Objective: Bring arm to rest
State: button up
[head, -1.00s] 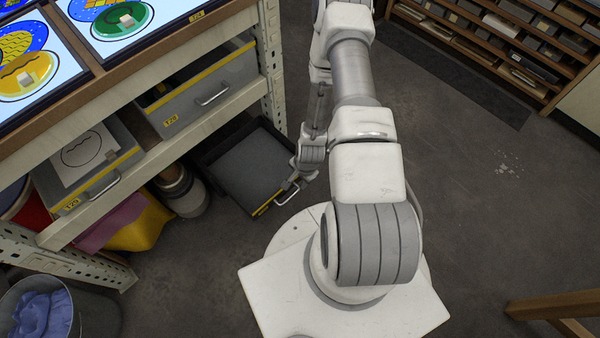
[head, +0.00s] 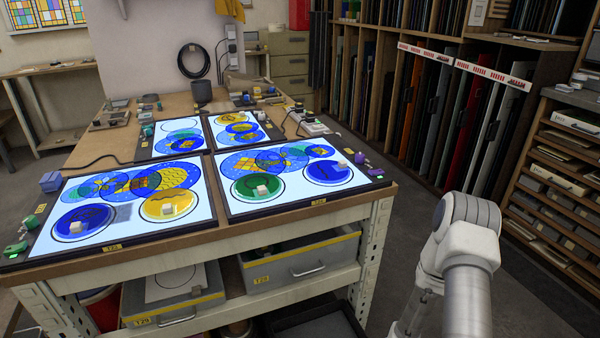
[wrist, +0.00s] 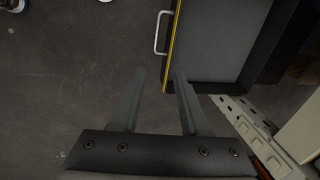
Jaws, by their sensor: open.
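My arm (head: 466,260) rises at the lower right of the head view, to the right of the workbench. My gripper (wrist: 160,72) shows in the wrist view with its two fingers apart and nothing between them. Its fingers point toward a dark open drawer (wrist: 222,40) with a yellow front edge and a pale bar handle (wrist: 160,33). The handle lies ahead of the fingertips, and I see a gap between them. My gripper is not visible in the head view, where only part of the dark drawer (head: 318,325) shows at the bottom.
The workbench (head: 290,222) carries several lit panels with coloured glass circles and small white blocks. Grey drawers (head: 300,262) sit beneath it, and its metal leg (head: 374,245) stands left of my arm. A shelf rack (head: 560,190) is at right. Bare floor (wrist: 60,90) lies left of the drawer.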

jog(key=w+a+r+n+t+h, duration=0.1)
jog(key=w+r+n, duration=0.25)
jog(key=r, duration=1.15)
jog(key=w+r+n, duration=0.3)
jog(key=w+r, duration=0.1)
jog(key=r, duration=1.1)
jog(key=s+a+r+n+t, duration=0.1)
jog(key=s+a+r+n, duration=0.15)
jog(key=r, duration=0.55)
jog(key=s+a+r+n, duration=0.1)
jog(key=s+r, duration=0.3)
jog(key=r, duration=0.3)
jog(key=s+a+r+n+t, duration=0.2)
jog(key=s+a+r+n, duration=0.15)
jog(key=s+r, duration=0.6)
notch_tip(320, 180, up, 14)
jog(key=s+p, duration=0.1)
jog(key=p, duration=1.4)
jog(key=shift+s+d+g+p, duration=0.3)
jog(key=shift+d+p, duration=0.05)
jog(key=shift+p, duration=0.05)
